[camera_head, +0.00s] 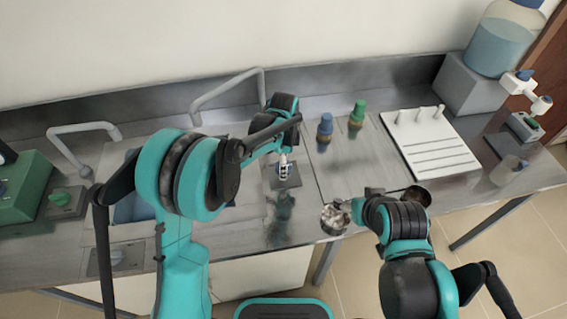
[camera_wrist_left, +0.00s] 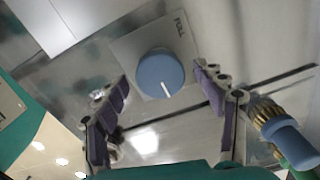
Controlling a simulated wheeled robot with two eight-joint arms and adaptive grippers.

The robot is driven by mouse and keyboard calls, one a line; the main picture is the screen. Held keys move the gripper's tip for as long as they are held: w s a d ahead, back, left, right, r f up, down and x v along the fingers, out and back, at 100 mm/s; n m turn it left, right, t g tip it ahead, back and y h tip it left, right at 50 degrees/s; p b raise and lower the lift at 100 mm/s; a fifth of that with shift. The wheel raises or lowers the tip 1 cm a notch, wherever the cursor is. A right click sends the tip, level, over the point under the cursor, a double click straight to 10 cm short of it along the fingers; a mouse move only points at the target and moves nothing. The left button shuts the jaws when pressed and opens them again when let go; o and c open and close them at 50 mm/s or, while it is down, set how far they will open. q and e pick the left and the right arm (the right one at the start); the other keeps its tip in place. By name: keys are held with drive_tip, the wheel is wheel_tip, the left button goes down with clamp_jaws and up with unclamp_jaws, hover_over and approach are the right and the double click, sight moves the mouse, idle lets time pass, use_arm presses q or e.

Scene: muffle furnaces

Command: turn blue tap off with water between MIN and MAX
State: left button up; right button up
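The blue tap knob (camera_wrist_left: 160,72) is round with a white pointer line and sits on a square grey plate (camera_wrist_left: 132,47). My left gripper (camera_wrist_left: 155,105) is open, its fingers spread to either side below the knob, which is apart from them. In the head view, my left gripper (camera_head: 283,168) hangs low over that plate (camera_head: 288,178) and hides most of the knob. A blue-toned basin (camera_head: 128,208) shows partly behind my left arm; its water level and any MIN or MAX marks cannot be read. My right gripper (camera_head: 336,217) is near the counter's front edge, its fingers unclear.
A blue-topped fitting (camera_head: 325,127) and a green-topped fitting (camera_head: 357,113) stand behind on the counter. Bent grey spouts (camera_head: 235,86) rise at the back. A white rack (camera_head: 430,150), clear flask (camera_head: 508,170) and large bottle (camera_head: 500,45) are at right. A green device (camera_head: 22,185) is at left.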

use_arm(q)
drive_tip(key=shift+r, duration=0.1)
wheel_tip(320, 180, up, 12)
idle(0.5)
drive_tip(key=shift+a, duration=0.1)
drive_tip(key=s+a+r+n+t, duration=0.3)
drive_tip(key=s+a+r+n, duration=0.2)
drive_tip(key=s+a+n, duration=0.45)
drive_tip(key=s+a+f+n+t, duration=0.4)
drive_tip(key=s+a+n, duration=0.4)
drive_tip(key=s, duration=0.4)
drive_tip(key=shift+f+n+b, duration=0.3)
drive_tip(key=shift+f+n, duration=0.05)
drive_tip(key=shift+f, duration=0.05)
idle(1.1)
